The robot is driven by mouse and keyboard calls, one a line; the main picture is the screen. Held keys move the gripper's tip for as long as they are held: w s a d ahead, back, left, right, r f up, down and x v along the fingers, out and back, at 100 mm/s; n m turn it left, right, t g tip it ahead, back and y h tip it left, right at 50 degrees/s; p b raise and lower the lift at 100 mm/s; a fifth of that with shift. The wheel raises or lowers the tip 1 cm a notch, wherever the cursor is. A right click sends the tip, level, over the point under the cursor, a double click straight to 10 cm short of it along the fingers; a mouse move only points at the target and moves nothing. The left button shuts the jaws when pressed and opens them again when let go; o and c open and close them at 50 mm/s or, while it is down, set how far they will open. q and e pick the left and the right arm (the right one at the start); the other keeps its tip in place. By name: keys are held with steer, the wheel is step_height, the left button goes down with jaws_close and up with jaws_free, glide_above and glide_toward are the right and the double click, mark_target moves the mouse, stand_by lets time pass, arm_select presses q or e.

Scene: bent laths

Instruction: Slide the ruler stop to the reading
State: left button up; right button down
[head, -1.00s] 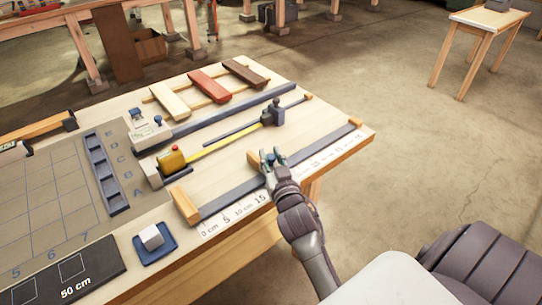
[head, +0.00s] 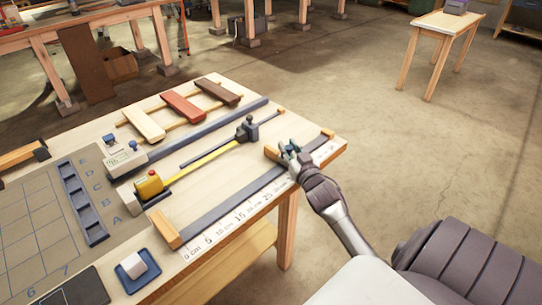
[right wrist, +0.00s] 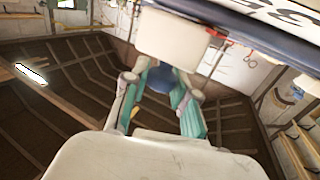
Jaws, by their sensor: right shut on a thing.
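The ruler is a dark rail (head: 232,200) along the front edge of the table, with wooden end blocks and a white centimetre scale (head: 240,217) beside it. The stop has a pale wooden block (head: 271,152) and a blue knob, which shows in the right wrist view (right wrist: 160,79). My right gripper (head: 289,149) is shut on the stop's knob, towards the right end of the rail. Its teal fingers (right wrist: 165,100) are on either side of the knob. The gripper hides the stop's exact reading, beyond the 30 cm mark. My left gripper is not in view.
Behind the rail lie a yellow-bladed gauge (head: 212,159), a grey bar and a rack of three coloured slats (head: 182,106). A lettered grid mat (head: 35,225) covers the left side.

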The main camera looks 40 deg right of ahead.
steer(key=d, duration=0.4)
steer(key=shift+w, duration=0.2)
steer(key=c, duration=0.9)
jaws_free()
steer(key=shift+c, duration=0.2)
steer(key=v, duration=1.2)
